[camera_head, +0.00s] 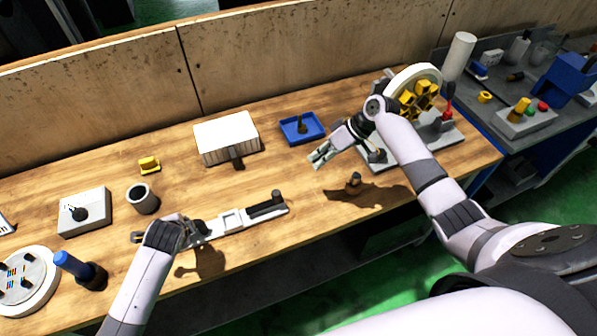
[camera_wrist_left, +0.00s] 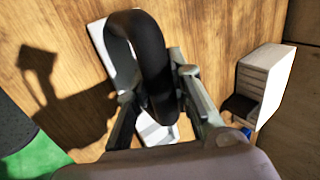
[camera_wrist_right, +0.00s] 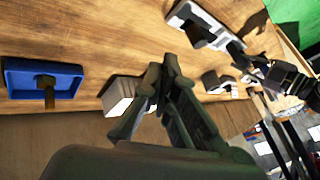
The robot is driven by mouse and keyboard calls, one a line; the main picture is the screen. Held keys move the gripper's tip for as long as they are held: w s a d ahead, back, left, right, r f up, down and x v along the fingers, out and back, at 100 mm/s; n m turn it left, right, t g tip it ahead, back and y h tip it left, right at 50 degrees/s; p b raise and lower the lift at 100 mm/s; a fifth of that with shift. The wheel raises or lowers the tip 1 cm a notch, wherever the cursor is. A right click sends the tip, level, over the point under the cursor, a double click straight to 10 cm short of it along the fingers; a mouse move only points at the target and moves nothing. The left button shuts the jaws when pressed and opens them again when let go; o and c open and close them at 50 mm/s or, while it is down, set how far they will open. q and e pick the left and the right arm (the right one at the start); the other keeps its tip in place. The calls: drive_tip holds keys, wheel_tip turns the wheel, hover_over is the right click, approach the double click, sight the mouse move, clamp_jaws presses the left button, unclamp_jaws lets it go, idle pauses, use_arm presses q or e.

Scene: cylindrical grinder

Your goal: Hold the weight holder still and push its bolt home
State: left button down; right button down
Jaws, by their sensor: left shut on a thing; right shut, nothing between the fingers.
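The weight holder (camera_head: 233,221) is a long pale bar lying on the bench near its front edge. A dark cylindrical piece, which looks like its bolt (camera_head: 264,201), lies along its right end. My left gripper (camera_head: 188,232) is at the bar's left end. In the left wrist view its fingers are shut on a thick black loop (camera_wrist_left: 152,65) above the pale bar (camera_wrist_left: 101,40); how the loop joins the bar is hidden. My right gripper (camera_head: 321,157) is shut and empty, above the bench to the right of the bar and well apart from it. It also shows in the right wrist view (camera_wrist_right: 162,75).
A white box (camera_head: 226,138) and a blue tray (camera_head: 303,127) stand behind the bar. A grey cup (camera_head: 142,199) and a blue-handled tool (camera_head: 78,268) stand to the left. The wheel machine (camera_head: 416,90) stands at the right.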

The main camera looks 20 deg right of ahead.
drive_tip(key=x, duration=1)
drive_tip(key=shift+a+r, duration=0.1)
drive_tip(key=shift+s+a+r, duration=0.1)
drive_tip(key=shift+s+a, duration=0.1)
drive_tip(key=shift+a, duration=0.35)
drive_tip(key=shift+s+a, duration=0.2)
drive_tip(key=shift+a, duration=0.4)
drive_tip(key=shift+s+a, duration=0.15)
drive_tip(key=shift+a, duration=0.4)
